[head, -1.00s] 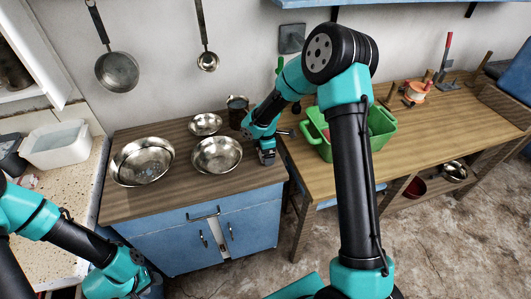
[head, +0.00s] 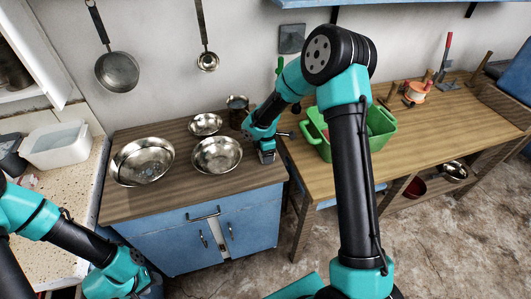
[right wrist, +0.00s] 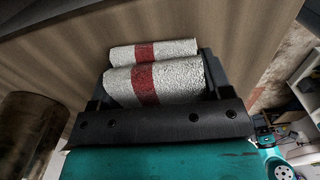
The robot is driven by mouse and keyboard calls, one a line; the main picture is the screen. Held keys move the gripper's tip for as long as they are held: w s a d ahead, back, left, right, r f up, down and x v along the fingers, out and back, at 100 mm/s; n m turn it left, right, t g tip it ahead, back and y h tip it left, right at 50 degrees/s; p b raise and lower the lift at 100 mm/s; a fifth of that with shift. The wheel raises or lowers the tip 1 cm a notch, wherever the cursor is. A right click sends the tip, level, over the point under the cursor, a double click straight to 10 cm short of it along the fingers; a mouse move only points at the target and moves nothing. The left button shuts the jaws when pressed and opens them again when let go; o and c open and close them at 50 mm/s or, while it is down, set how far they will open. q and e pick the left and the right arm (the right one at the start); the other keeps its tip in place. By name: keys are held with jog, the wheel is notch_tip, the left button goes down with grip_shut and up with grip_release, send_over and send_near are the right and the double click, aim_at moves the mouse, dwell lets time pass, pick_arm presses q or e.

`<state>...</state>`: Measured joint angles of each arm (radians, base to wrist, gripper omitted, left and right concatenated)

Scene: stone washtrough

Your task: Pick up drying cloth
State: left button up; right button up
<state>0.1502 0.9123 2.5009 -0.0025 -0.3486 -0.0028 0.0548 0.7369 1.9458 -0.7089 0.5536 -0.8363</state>
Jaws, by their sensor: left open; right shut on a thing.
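The drying cloth (right wrist: 153,82) shows in the right wrist view as a white, rough-textured roll with a dark red stripe. It lies folded in two rolls between the fingers of my right gripper (right wrist: 155,70), which is shut on it. In the head view my right gripper (head: 267,156) points down at the right end of the wooden counter; the cloth cannot be made out there. My left gripper (head: 138,287) is open, low at the left in front of the blue cabinet, partly cut off by the frame's bottom edge.
Metal bowls (head: 217,156) stand on the wooden counter (head: 190,195) left of my right gripper, with a dark metal mug (head: 237,112) behind it. A green bin (head: 381,128) stands on the wooden table at the right. A pan (head: 117,72) and a ladle hang on the wall.

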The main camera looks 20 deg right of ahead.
jog(key=shift+c, duration=0.9)
jog(key=shift+r, duration=0.15)
jog(key=shift+r, duration=0.55)
jog(key=shift+s+a+r, duration=0.1)
jog(key=shift+s+r, duration=0.05)
jog(key=shift+r, duration=0.45)
jog(key=shift+s+a+r, duration=0.1)
jog(key=shift+s+r, duration=0.05)
jog(key=shift+r, duration=0.4)
jog(key=s+a, duration=0.3)
jog(key=s, duration=0.4)
jog(key=s+a+r, duration=0.1)
jog(key=s+a, duration=0.2)
jog(key=s, duration=0.3)
jog(key=shift+s+a+r, duration=0.15)
jog(key=shift+s+a, duration=0.2)
jog(key=shift+s, duration=0.05)
